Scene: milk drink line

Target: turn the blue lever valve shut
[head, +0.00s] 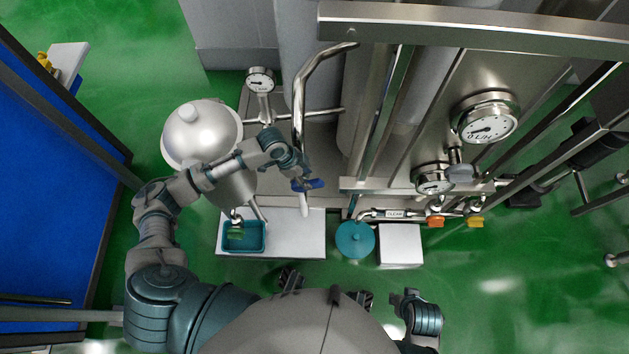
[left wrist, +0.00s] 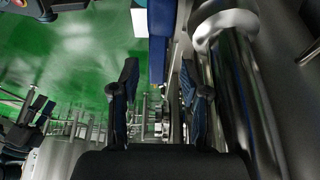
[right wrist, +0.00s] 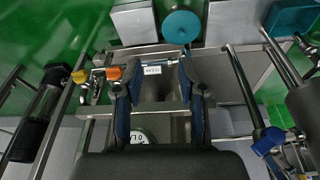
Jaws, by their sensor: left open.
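In the left wrist view the blue lever handle (left wrist: 159,40) runs down from the top, toward the space between the fingers of my open left gripper (left wrist: 158,72). I cannot tell whether they touch. The lever (right wrist: 268,140) also shows at the right in the right wrist view. My right gripper (right wrist: 157,70) is open, with nothing visibly held.
A steel pipe (head: 299,95) rises beside the lever. A teal tray (head: 243,250) sits on the white shelf (head: 290,240). Orange (head: 435,222) and yellow (head: 475,222) valve handles are at right. Green floor is open at lower right.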

